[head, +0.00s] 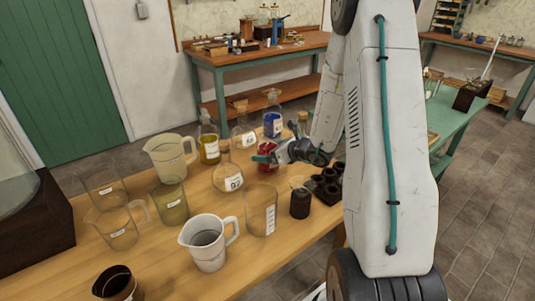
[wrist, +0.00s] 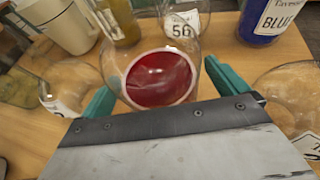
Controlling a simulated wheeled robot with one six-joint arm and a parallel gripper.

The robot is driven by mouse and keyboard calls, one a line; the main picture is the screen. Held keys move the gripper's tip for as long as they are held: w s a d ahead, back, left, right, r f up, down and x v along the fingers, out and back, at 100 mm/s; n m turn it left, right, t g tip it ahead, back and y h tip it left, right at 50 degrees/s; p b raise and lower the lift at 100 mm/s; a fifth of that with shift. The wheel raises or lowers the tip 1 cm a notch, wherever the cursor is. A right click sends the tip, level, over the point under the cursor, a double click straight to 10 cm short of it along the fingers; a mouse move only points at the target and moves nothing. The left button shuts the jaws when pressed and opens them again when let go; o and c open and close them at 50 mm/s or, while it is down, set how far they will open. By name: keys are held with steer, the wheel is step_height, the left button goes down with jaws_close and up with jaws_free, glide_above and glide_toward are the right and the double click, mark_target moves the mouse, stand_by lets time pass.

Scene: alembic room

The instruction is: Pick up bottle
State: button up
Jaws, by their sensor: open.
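A round clear bottle of red liquid (head: 269,153) stands on the wooden table among other glassware. In the wrist view the red bottle (wrist: 160,78) is in the middle, between the two green fingers. My gripper (head: 262,158) is open; its fingers (wrist: 165,95) lie on either side of the red bottle's near part. I cannot tell whether they touch the glass. A bottle of blue liquid (head: 272,124) stands just behind it; it also shows at the top right of the wrist view (wrist: 268,18). A bottle of yellow liquid (head: 209,147) stands to the left.
A labelled round flask (head: 227,180) stands close in front, and another flask (head: 243,134) behind. A cream jug (head: 170,158), a white jug (head: 208,242), a clear beaker (head: 261,210) and a dark jar (head: 300,203) crowd the wooden table (head: 180,277). The near edge has some bare wood.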

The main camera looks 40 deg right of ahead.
mark_target(265, 125)
steer(key=shift+w, duration=0.15)
steer(key=c, duration=1.6)
steer(key=shift+r, duration=0.1)
steer(key=shift+r, duration=4.85)
